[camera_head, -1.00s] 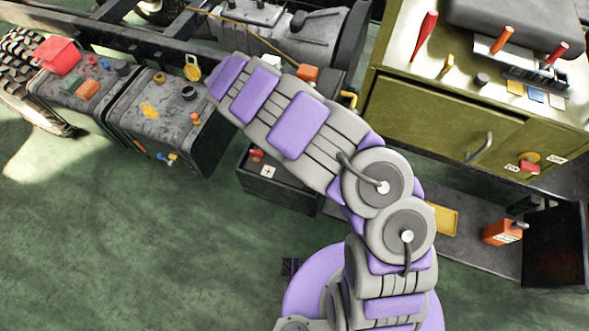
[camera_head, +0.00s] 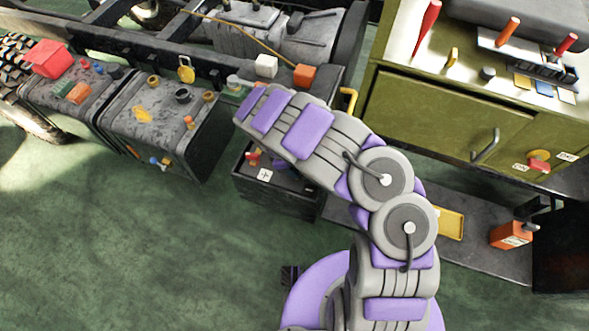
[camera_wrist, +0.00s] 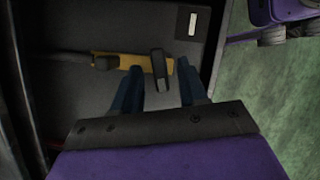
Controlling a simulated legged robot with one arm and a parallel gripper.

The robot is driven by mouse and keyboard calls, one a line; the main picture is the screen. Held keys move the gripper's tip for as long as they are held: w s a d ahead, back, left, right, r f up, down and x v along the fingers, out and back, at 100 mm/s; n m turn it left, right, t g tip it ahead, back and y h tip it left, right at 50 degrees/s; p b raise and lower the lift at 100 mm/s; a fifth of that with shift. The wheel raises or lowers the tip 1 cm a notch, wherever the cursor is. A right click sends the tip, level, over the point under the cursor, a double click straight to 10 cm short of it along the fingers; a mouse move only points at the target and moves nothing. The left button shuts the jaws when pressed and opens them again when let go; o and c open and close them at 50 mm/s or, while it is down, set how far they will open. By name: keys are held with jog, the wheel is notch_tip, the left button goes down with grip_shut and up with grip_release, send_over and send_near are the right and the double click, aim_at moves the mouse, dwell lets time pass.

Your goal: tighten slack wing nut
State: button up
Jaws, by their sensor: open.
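In the wrist view a yellow bar (camera_wrist: 120,64) lies across a dark grey surface. A dark upright piece (camera_wrist: 160,70) stands at its right end; it may be the wing nut, but the dim picture does not settle this. My gripper (camera_wrist: 159,76) is open, with one dark blue finger to each side of that piece. I cannot tell whether either finger touches it. In the head view my own arm hides the gripper and the place it is at.
In the head view a black box with a plus label (camera_head: 264,175) stands below the vehicle frame, beside a grey tank (camera_head: 150,125). A green cabinet (camera_head: 440,115) with tools on top stands at right. Green floor (camera_head: 130,260) is open at lower left.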

jog(key=shift+d+f, duration=0.15)
jog(key=shift+f, duration=0.2)
grip_shut()
